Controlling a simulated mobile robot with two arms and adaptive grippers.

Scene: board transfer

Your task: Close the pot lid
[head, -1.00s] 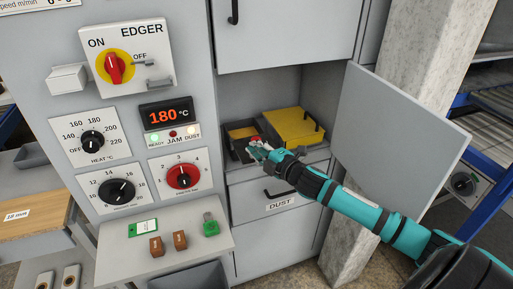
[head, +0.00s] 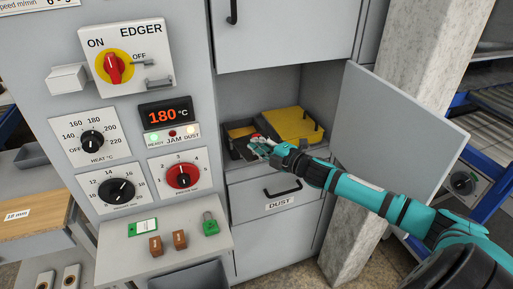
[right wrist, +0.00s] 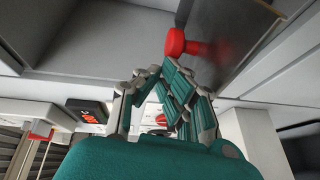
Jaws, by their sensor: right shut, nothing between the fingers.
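The open compartment holds a dark pot (head: 236,153) with orange-yellow material showing inside its left part. A red knob shows at my right gripper (head: 259,145). In the right wrist view the red knob (right wrist: 176,42) stands out on a short stem from a dark grey plate (right wrist: 238,40), which looks like the lid. My right gripper (right wrist: 165,88) is shut and empty, with its fingers just below the knob in that view. I cannot tell whether they touch it. The gripper hides part of the pot. My left gripper is not in view.
A yellow-topped box (head: 295,122) stands right of the pot. The compartment door (head: 395,135) is swung open to the right, close to my right arm. The dust drawer (head: 283,198) lies below. The control panel (head: 125,90) is at the left.

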